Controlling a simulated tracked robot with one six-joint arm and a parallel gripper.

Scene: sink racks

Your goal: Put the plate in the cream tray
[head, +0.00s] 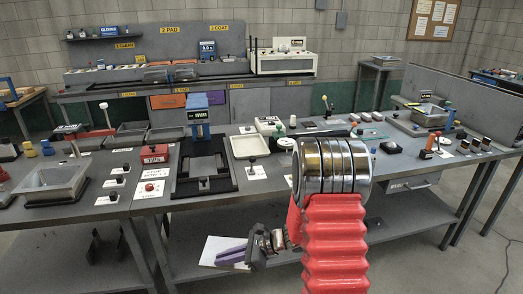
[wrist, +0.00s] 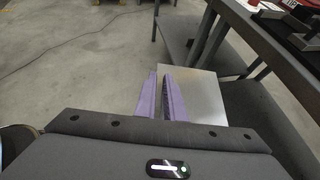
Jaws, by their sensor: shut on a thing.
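The plate (head: 217,247) is a thin, pale square sheet, seen low in front of the bench in the head view. My gripper (head: 232,255) has purple fingers and is shut on the plate's edge. In the wrist view my gripper (wrist: 159,76) pinches the grey-looking plate (wrist: 198,96), most of which extends to the right of the fingers. The cream tray (head: 264,153) is a shallow rectangular tray on the bench top, above and right of my gripper in the head view. A small dark knob stands at its front. The tray's inside looks empty.
A black stand with a blue top (head: 197,102) stands left of the tray. A red block (head: 154,154) and grey bins are farther left. The bench's lower shelf (head: 180,231) is behind the plate. The bench edge and legs show at right in the wrist view.

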